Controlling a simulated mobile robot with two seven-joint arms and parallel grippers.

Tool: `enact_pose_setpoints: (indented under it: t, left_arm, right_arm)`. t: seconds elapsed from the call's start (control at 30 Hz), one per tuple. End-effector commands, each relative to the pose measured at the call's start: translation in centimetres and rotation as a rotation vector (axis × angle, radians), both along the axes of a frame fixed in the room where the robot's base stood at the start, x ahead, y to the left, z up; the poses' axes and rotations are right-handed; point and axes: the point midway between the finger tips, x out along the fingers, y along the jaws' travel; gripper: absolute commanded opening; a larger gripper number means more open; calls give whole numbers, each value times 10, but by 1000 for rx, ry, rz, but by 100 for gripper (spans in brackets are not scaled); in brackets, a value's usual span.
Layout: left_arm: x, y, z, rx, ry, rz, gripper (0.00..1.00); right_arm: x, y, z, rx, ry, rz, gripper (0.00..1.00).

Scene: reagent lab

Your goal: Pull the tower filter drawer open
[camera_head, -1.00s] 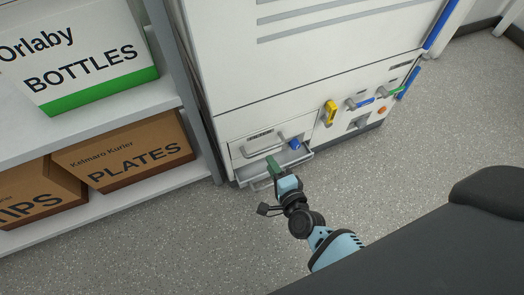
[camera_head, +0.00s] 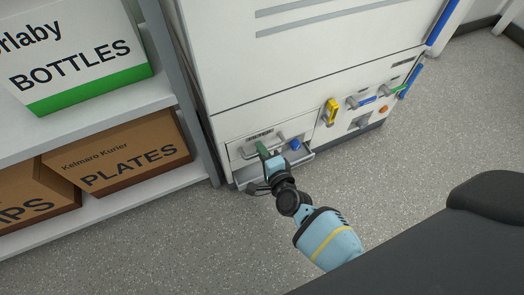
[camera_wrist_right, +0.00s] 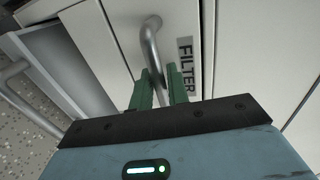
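The filter drawer (camera_head: 245,151) is a white front low on the left of the white tower (camera_head: 290,60). It looks flush with the tower. Its curved metal handle (camera_wrist_right: 150,38) and FILTER label (camera_wrist_right: 187,66) show in the right wrist view. My right gripper (camera_head: 261,147) is at this handle, its two green fingers (camera_wrist_right: 160,88) on either side of the bar's near end. The finger gap is narrow, and I cannot tell whether both fingers press on the bar. My left gripper is not in view.
A grey tray-like drawer (camera_head: 304,155) with its own handle (camera_wrist_right: 32,102) stands out below the filter drawer. A blue knob (camera_head: 295,145) and yellow handle (camera_head: 331,112) are to the right. Shelves with boxes (camera_head: 118,152) stand close on the left. The floor in front is clear.

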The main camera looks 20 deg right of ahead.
Motion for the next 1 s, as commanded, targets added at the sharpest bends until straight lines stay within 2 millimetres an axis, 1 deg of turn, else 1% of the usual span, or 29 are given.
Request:
enact_pose_setpoints:
  t: [0.03,0.1,0.13,0.43,0.57,0.67,0.77,1.0]
  left_arm:
    - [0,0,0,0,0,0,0]
    - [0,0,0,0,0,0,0]
    - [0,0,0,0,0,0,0]
    - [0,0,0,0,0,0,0]
    - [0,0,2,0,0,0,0]
    - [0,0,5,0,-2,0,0]
    - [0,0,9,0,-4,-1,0]
    - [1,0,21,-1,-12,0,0]
  right_arm:
    - [0,0,0,0,0,0,10]
    - [0,0,0,0,0,0,1]
    - [0,0,0,0,0,0,0]
    - [-1,0,0,-1,0,0,0]
    - [-8,0,0,-1,2,1,0]
    - [-19,-1,0,-3,2,2,0]
    - [-37,-2,0,-3,3,2,0]
    - [-94,-6,1,-4,4,3,0]
